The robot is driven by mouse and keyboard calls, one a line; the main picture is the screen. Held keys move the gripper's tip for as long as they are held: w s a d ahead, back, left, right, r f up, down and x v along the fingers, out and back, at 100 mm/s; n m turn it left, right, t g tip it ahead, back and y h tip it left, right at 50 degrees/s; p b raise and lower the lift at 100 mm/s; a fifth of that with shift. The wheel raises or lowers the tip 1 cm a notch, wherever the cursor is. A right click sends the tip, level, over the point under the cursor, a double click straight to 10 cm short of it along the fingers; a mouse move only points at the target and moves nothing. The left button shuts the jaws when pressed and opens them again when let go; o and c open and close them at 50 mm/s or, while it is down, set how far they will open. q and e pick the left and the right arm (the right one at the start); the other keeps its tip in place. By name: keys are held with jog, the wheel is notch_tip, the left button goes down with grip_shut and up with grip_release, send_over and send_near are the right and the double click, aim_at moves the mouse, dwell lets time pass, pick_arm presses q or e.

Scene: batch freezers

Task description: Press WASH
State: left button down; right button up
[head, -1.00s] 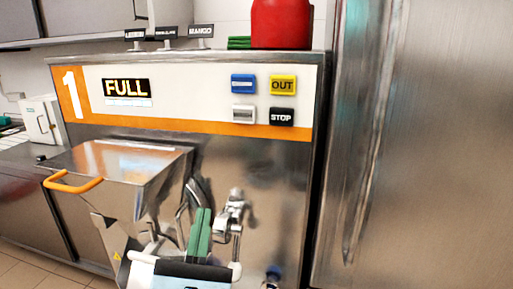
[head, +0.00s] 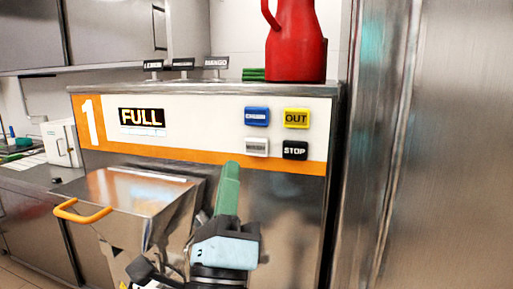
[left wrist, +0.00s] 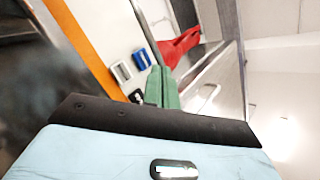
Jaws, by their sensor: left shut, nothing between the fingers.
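The batch freezer's panel (head: 200,112) carries a blue button (head: 257,116), a yellow OUT button (head: 296,118), a grey-white button (head: 256,147) and a black STOP button (head: 295,150). I cannot read the blue and grey-white labels, so I cannot tell which is WASH. My left gripper (head: 231,166) has its green fingers shut and empty, pointing up, below and left of the grey-white button in the head view. The left wrist view shows the fingertips (left wrist: 162,70) beside the blue button (left wrist: 141,60), with the grey-white button (left wrist: 121,72) further left. OUT is not visible there. My right gripper is not in view.
A display (head: 141,117) reads FULL. A red jug (head: 296,42) and small flavour signs (head: 183,64) stand on top. The steel hopper with an orange handle (head: 82,212) juts out at left. A tall steel cabinet (head: 440,150) stands at right.

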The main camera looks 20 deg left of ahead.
aim_at(256, 147)
pick_arm(q)
jog(key=shift+w, duration=0.15)
